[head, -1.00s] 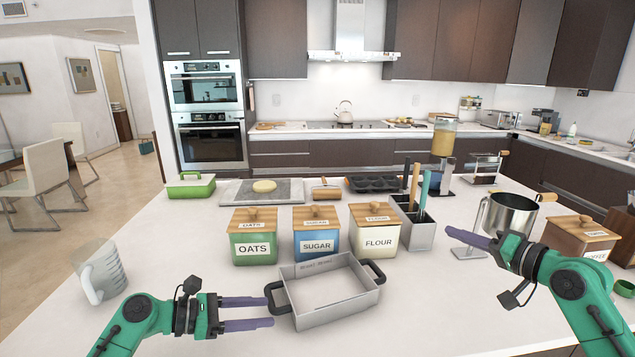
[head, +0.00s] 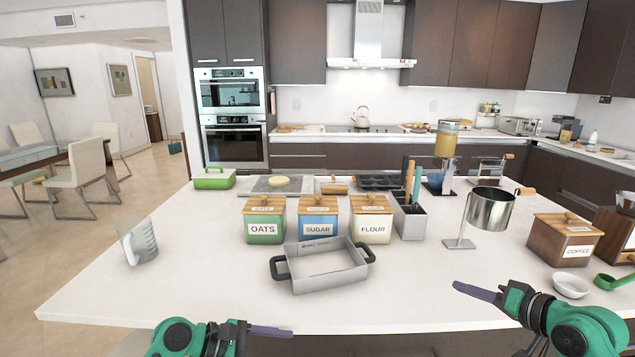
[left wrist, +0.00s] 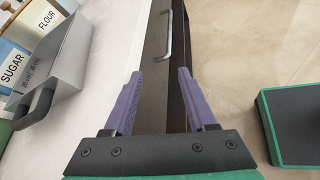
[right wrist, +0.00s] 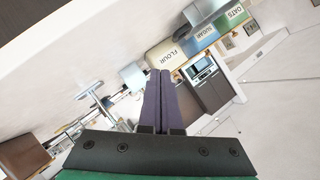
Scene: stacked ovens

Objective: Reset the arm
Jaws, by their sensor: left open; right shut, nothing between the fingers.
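My left gripper (head: 270,331) is at the island's front edge in the head view, below the grey baking tray and apart from it. In the left wrist view its purple fingers (left wrist: 157,100) are spread with nothing between them. My right gripper (head: 478,291) is over the island's front right part, pointing left. In the right wrist view its fingers (right wrist: 160,95) are together and hold nothing. Both arms are green and black and partly cut off by the bottom of the head view.
The grey tray (head: 328,281) with black handles sits mid-island. Behind it stand oats (head: 264,228), sugar (head: 318,229) and flour (head: 372,229) canisters. A metal pot on a stand (head: 490,211), a coffee box (head: 562,246) and a white bowl (head: 571,286) are on the right. A measuring jug (head: 139,243) is on the left.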

